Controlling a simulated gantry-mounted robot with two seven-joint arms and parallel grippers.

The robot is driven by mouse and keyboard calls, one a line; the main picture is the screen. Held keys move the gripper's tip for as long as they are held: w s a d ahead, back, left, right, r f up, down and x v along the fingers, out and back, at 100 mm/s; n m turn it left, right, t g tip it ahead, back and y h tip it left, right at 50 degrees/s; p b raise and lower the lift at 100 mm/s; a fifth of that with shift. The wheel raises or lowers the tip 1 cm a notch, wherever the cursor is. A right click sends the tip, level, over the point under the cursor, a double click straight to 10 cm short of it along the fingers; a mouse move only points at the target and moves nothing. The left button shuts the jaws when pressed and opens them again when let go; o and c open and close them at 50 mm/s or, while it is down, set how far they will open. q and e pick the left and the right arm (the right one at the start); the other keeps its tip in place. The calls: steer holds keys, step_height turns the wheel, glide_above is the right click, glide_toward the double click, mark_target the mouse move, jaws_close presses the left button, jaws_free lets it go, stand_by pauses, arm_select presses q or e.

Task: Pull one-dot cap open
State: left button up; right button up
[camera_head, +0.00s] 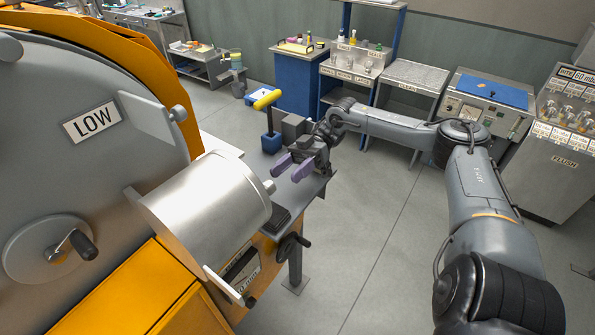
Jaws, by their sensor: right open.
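No one-dot cap can be made out for certain; no dot marking is readable. A large silver cylinder (199,207) juts out from the big grey machine (70,165) at left, with a small pale knob at its right end. My right gripper (286,174) has purple fingers, open and apart, with nothing seen between them. It is just to the right of and above the cylinder's end, over the grey machine shelf, and appears not to touch it. My left gripper is out of view.
A yellow-handled lever (267,100) on a blue base stands behind my right gripper. A dark crank handle (290,248) sticks out below the shelf. A plate labelled LOW (92,122) is on the machine. Benches line the back wall; the floor at right is clear.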

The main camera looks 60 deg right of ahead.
steer(key=d, duration=0.1)
steer(key=d+b, duration=0.1)
steer(key=d, duration=0.1)
steer(key=shift+s+d+b, duration=0.25)
steer(key=shift+s+b, duration=0.05)
steer(key=shift+s, duration=0.05)
steer(key=shift+a, duration=0.1)
